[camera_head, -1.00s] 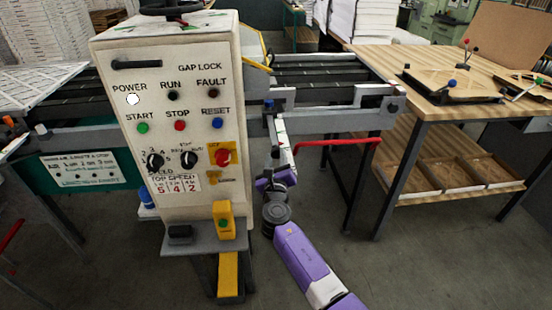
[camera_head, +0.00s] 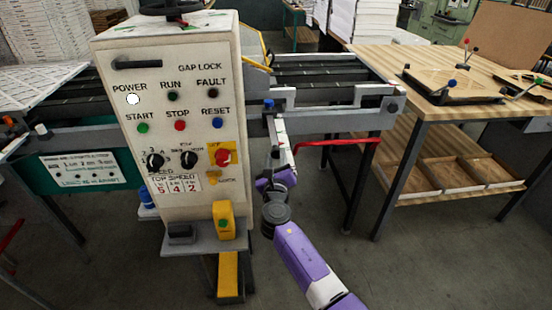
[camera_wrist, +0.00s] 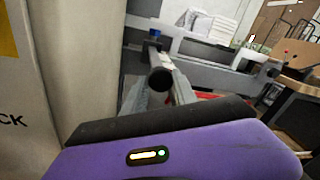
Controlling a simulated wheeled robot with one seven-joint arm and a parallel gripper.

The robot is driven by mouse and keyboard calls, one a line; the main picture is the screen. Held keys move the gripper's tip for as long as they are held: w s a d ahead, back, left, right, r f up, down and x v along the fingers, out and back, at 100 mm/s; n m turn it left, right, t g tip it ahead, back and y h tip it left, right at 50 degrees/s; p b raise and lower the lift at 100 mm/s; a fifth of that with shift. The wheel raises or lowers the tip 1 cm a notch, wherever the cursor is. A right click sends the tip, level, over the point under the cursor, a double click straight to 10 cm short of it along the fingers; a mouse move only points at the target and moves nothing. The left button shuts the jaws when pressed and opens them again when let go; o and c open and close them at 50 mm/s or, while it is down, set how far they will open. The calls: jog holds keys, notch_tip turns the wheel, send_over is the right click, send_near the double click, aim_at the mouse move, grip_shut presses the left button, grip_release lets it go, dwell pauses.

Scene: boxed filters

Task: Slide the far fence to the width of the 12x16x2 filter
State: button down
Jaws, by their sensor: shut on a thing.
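The light grey fence rail (camera_head: 325,98) with raised ends runs across the near side of the roller table. A blue knob (camera_head: 268,104) sits at its left end, also seen in the wrist view (camera_wrist: 154,33). A pale bar (camera_head: 281,150) comes from there toward me. In the wrist view its dark round end (camera_wrist: 161,80) points at the camera. My gripper (camera_head: 274,178) is at the near end of this bar, beside the control cabinet, and is shut on it. I cannot make out the 12x16x2 filter.
The control cabinet (camera_head: 172,130) stands close left of my gripper. A red bar (camera_head: 335,141) lies to the right, below the rollers (camera_head: 315,72). A wooden workbench (camera_head: 445,62) with a lower shelf stands farther right. Floor is free between.

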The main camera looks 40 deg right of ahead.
jog(key=s+d+p+v, duration=0.1)
jog(key=p+v, duration=0.4)
jog(key=v, duration=0.8)
jog(key=shift+f, duration=0.1)
jog(key=c, duration=1)
grip_release()
jog(key=shift+o, duration=0.2)
jog(key=v, duration=0.7)
jog(key=shift+s+a, duration=0.25)
jog(key=shift+s, duration=0.1)
